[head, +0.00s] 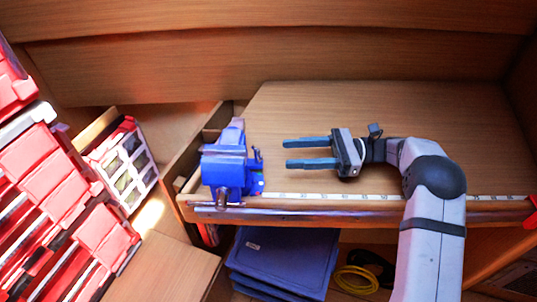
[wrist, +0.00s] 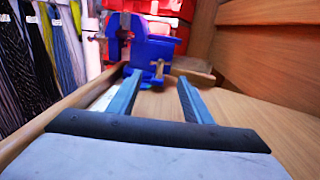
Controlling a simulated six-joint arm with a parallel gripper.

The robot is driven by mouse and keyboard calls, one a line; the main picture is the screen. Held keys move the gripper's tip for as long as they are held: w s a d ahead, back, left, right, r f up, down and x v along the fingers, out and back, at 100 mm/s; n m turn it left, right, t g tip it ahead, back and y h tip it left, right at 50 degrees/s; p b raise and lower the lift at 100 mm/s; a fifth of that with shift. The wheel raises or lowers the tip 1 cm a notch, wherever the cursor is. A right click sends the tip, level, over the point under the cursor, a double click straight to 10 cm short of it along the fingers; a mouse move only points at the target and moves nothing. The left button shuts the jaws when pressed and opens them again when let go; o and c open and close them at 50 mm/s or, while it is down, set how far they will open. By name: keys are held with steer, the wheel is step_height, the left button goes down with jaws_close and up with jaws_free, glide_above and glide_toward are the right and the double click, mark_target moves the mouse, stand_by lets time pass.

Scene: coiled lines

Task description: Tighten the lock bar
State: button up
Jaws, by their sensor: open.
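A blue bench vise (head: 229,172) stands at the left end of the wooden worktop; it also shows ahead in the wrist view (wrist: 150,48). A small metal bar (wrist: 159,70) sits low on the vise's side that faces me; it looks like the lock bar, and in the head view it is a small piece at the vise's right side (head: 257,158). A longer metal handle (head: 217,205) is at the vise's front. My gripper (head: 287,153) is open and empty, right of the vise and pointing at it. Its fingertips are apart from the bar.
A white measuring strip (head: 350,196) runs along the worktop's front edge (head: 320,213). A low wooden rim (head: 190,158) borders the left end. Red organizer boxes (head: 45,175) stand at far left. The worktop behind my gripper is clear.

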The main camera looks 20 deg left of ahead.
mark_target(257, 156)
steer(key=p+x, duration=0.2)
steer(key=x, duration=0.3)
steer(key=shift+a+r+p, duration=0.15)
steer(key=shift+a+p, duration=0.05)
steer(key=shift+p, duration=0.15)
steer(key=shift+p+x, duration=0.3)
steer(key=shift+x, duration=0.65)
steer(key=c, duration=0.8)
